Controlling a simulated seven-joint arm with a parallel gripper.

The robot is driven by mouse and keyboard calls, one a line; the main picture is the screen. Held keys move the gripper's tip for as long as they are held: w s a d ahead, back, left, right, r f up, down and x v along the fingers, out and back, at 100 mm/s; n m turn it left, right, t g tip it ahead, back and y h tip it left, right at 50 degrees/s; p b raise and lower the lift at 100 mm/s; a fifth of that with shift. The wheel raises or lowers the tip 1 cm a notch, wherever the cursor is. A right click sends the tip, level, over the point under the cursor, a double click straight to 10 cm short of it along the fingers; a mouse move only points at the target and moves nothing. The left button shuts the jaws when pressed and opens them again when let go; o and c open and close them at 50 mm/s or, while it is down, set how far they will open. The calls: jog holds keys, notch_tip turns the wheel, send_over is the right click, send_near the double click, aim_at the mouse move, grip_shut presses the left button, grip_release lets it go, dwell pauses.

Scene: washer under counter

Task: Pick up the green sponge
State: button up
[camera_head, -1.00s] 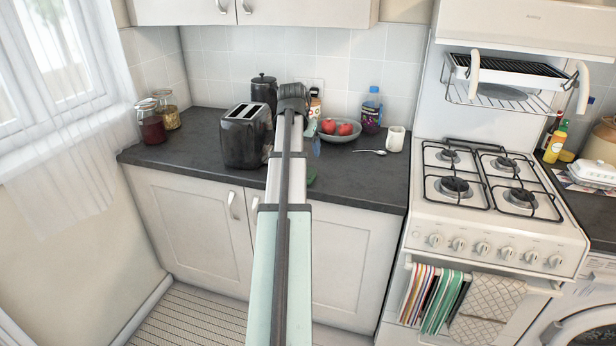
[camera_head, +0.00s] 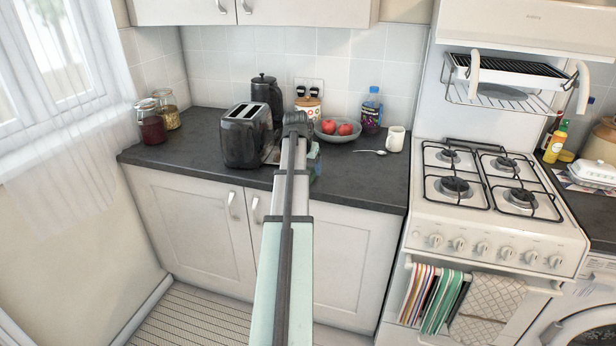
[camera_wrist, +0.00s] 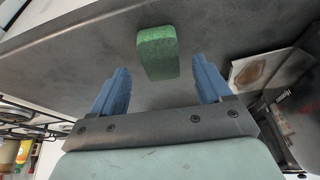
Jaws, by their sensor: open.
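The green sponge (camera_wrist: 157,52) lies on the dark worktop (camera_wrist: 100,45). In the wrist view it is a small green block just beyond and between my two blue fingers, apart from both. My gripper (camera_wrist: 162,80) is open and empty, with its fingers spread on either side of the sponge's line. In the head view my arm hides the sponge, and my gripper is mostly hidden over the worktop to the right of the toaster.
A black toaster (camera_head: 246,136) stands left of my arm. Behind and to the right are a bowl of red fruit (camera_head: 338,130), a bottle (camera_head: 371,110), a white jug (camera_head: 395,139) and a spoon (camera_head: 370,152). The worktop's front right is clear. A gas stove (camera_head: 490,190) stands further right.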

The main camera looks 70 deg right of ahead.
jog(key=shift+x, duration=1.45)
jog(key=shift+c, duration=0.2)
jog(key=c, duration=1.1)
